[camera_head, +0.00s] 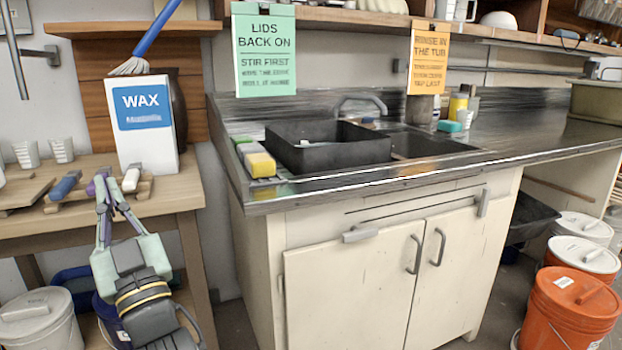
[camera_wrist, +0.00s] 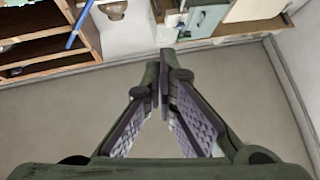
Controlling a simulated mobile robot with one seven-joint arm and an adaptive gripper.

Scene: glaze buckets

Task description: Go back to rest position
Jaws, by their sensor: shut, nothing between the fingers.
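My gripper (camera_head: 103,186) is at the left in the head view, in front of the wooden table, with its fingers pointing up. Its fingertips are together and hold nothing. In the wrist view my gripper (camera_wrist: 163,80) shows two padded fingers meeting at the tips. Behind it in the head view, a white WAX box (camera_head: 146,122) stands on the wooden table (camera_head: 178,193), with a blue-handled brush (camera_head: 148,40) above it. My arm hides part of the table's front edge.
A steel sink counter (camera_head: 215,150) holds a black tub (camera_head: 327,150) and sponges (camera_head: 260,165). Orange buckets (camera_head: 570,310) stand on the floor at right. A white lidded bucket (camera_head: 40,320) is at lower left. Loose tools (camera_head: 65,186) lie on the table near my gripper.

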